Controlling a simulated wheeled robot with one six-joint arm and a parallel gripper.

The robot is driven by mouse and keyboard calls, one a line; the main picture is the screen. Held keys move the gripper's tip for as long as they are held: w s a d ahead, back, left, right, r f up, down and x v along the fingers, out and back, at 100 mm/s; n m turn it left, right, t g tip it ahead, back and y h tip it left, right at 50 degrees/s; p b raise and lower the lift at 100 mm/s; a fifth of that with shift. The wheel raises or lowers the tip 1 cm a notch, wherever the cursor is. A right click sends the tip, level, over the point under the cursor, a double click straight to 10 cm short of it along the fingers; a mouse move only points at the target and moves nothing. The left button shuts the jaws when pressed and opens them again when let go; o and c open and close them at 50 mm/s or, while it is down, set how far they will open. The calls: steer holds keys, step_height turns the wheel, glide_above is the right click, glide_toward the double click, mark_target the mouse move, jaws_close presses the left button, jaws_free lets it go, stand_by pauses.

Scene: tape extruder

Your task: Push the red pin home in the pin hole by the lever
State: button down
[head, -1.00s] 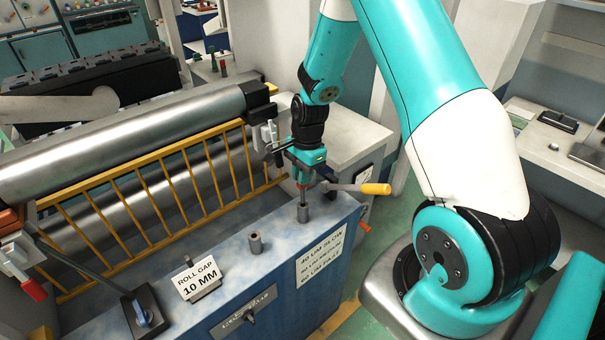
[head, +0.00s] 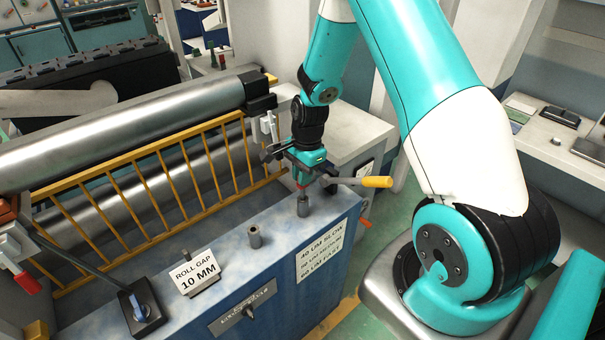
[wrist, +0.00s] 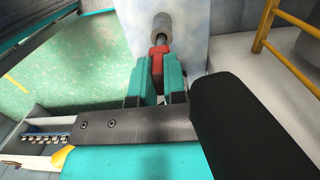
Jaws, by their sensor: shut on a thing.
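The red pin (head: 302,186) is upright in my gripper (head: 303,181), over the grey collar (head: 303,206) near the far end of the blue cabinet top. My gripper is shut on its red head. In the wrist view the red head (wrist: 158,62) sits between the teal fingers (wrist: 157,82). Its grey shank (wrist: 161,40) runs into the collar (wrist: 162,22), and a short length still shows between head and collar. The hole itself is hidden. A lever with a yellow handle (head: 376,182) sticks out to the right, just behind my gripper.
A second grey collar (head: 255,237) stands empty nearer the front. Large steel rollers (head: 120,130) are behind the rail.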

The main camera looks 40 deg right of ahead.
steer(key=shift+f+b, duration=1.35)
steer(key=shift+f, duration=0.75)
steer(key=c, duration=1.1)
jaws_free()
step_height(320, 180, up, 17)
steer(key=d+p, duration=0.2)
steer(key=p, duration=1.1)
steer(key=shift+p, duration=0.4)
steer(key=shift+r, duration=0.1)
